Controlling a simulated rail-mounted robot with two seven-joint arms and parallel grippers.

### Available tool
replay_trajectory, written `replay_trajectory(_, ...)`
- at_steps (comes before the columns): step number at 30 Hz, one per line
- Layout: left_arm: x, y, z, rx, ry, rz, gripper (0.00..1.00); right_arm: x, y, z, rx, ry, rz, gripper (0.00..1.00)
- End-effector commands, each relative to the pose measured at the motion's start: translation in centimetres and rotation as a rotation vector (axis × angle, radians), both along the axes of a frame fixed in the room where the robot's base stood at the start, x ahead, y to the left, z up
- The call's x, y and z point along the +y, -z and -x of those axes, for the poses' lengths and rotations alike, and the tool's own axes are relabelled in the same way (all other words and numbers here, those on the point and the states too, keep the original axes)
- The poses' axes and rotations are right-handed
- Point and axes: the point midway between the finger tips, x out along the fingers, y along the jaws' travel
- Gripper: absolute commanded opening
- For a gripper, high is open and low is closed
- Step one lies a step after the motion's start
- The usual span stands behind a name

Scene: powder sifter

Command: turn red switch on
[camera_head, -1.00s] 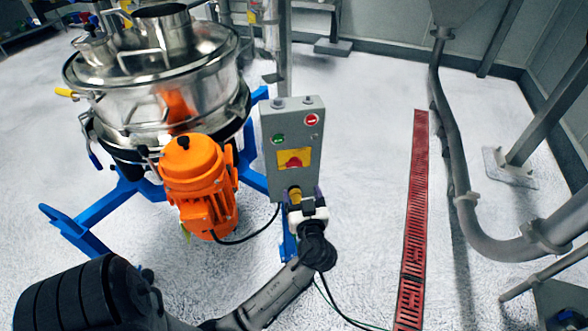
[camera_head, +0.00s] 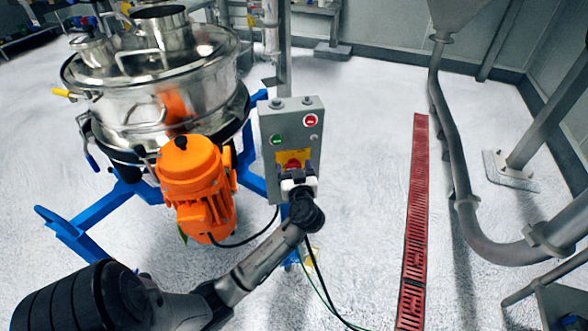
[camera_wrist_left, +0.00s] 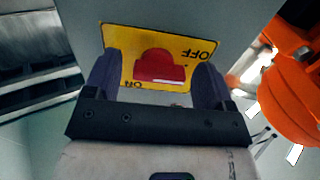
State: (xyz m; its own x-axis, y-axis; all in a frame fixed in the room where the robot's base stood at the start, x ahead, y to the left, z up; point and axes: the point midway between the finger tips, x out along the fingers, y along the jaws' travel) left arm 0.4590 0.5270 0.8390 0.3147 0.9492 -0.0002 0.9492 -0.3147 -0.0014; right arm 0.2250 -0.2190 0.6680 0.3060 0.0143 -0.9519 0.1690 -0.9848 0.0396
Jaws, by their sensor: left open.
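The red switch (camera_head: 293,164) sits on a yellow plate on the front of the grey control box (camera_head: 268,126). In the left wrist view the red switch (camera_wrist_left: 158,66) shows between my fingers, on the yellow plate (camera_wrist_left: 120,40) marked ON and OFF. My left gripper (camera_head: 297,174) is open, with one finger on each side of the switch; I cannot tell whether they touch it. In the head view the gripper hides the lower part of the plate. My right gripper is not in view.
The box also carries a green button (camera_head: 278,140) and a red button (camera_head: 310,121). The steel sifter (camera_head: 140,105) on its blue frame (camera_head: 75,235) and an orange motor (camera_head: 195,185) stand to the left. A red floor grate (camera_head: 414,220) and open floor lie to the right.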

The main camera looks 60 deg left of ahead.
Motion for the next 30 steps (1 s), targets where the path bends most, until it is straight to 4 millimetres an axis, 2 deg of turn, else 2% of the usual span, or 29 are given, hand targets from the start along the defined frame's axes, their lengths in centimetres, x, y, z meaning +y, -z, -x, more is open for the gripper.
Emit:
replay_trajectory(4, -0.02, 0.0, 0.0, 0.0, 0.0, 0.0, 0.76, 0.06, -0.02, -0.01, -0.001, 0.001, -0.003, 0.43)
replay_trajectory(19, -0.05, 0.01, 0.01, 0.0, 0.0, 0.0, 0.28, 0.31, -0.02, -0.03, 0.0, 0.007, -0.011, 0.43)
replay_trajectory(30, -0.07, -0.21, 0.0, 0.079, 0.001, -0.024, 0.28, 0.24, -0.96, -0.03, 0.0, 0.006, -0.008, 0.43)
